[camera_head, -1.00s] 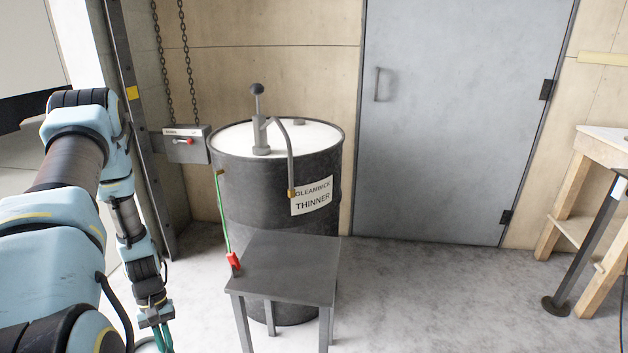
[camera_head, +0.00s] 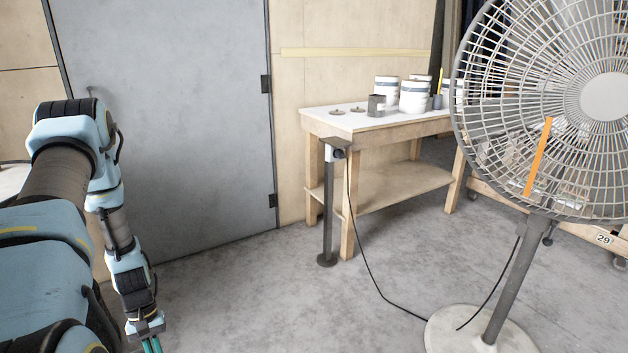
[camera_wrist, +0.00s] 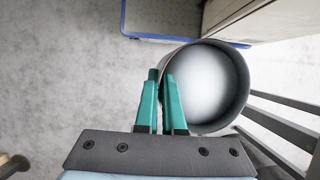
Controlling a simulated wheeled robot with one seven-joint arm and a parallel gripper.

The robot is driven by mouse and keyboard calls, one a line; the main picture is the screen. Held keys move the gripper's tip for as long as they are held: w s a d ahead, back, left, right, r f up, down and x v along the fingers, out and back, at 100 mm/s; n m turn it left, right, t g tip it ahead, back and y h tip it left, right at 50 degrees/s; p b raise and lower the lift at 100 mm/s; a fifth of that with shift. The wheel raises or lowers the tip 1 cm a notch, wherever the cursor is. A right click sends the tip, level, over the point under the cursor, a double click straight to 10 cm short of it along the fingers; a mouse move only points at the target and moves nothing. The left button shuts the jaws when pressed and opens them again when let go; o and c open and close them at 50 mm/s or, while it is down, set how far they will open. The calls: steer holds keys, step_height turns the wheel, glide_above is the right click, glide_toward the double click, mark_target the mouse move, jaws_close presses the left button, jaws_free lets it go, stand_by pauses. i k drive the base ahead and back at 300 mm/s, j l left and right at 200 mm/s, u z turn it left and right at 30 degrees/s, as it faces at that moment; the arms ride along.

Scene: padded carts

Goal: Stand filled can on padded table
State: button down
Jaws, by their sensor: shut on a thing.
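In the wrist view my gripper (camera_wrist: 162,82) has its two green fingers closed on the near-left wall of a grey round can (camera_wrist: 243,85). The can's mouth faces the camera and a smooth whitish fill shows inside. In the head view my gripper (camera_head: 152,345) is at the bottom edge; the can is out of that frame. A wooden table (camera_head: 330,122) with a pale top stands by the wall, well to the right of my gripper. Whether its top is padded I cannot tell.
The table bears white tubs (camera_head: 413,97), a small grey can (camera_head: 376,106) and flat lids. A post (camera_head: 328,215) stands before it. A large fan (camera_head: 510,270) stands at right, with a cable on the floor. A blue-edged surface (camera_wrist: 200,40) lies close beyond the can.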

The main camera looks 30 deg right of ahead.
mark_target(396, 115)
steer(key=i+l, duration=0.1)
steer(key=l, duration=0.25)
steer(key=i+l+z, duration=0.1)
steer(key=l, duration=0.3)
steer(key=i+l, duration=0.2)
steer(key=l, duration=0.15)
steer(key=i+l+z, duration=0.1)
steer(key=l, duration=0.25)
steer(key=i+l, duration=0.15)
steer(key=l, duration=0.2)
steer(key=i+l+z, duration=0.1)
steer(key=l, duration=0.25)
steer(key=i, duration=0.05)
